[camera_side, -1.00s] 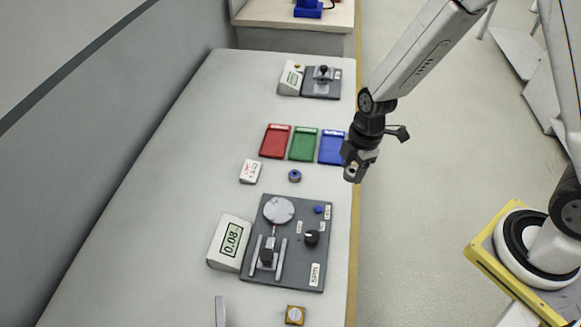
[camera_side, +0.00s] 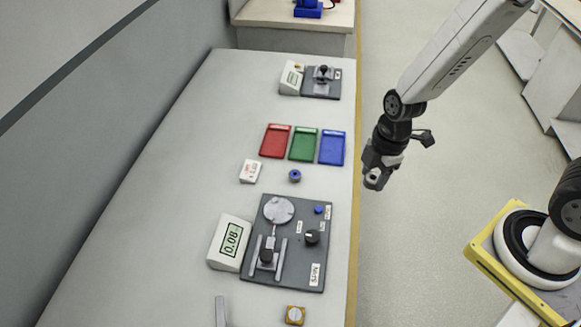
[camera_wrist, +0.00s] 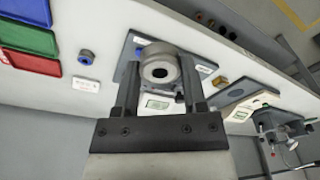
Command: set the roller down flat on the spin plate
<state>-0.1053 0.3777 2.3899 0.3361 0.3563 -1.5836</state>
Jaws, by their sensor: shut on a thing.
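The roller (camera_wrist: 160,71), a grey metal ring with a dark centre hole, is clamped between the two fingers of my gripper (camera_wrist: 160,80) in the wrist view. In the side view my gripper (camera_side: 376,176) hangs past the table's right edge, with the roller (camera_side: 372,181) at its tip. The spin plate (camera_side: 278,210) is a light grey disc at the upper left of a dark board (camera_side: 312,245), apart from the gripper and empty. In the wrist view the roller and fingers hide much of that board, and I cannot make out the disc.
A display (camera_side: 231,242) reading 0.08 stands left of the board. Red (camera_side: 275,141), green (camera_side: 303,145) and blue (camera_side: 332,148) trays lie behind it. A small blue-centred ring (camera_side: 295,176) and a white label box (camera_side: 250,171) sit between. A brass-coloured block (camera_side: 295,315) lies in front.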

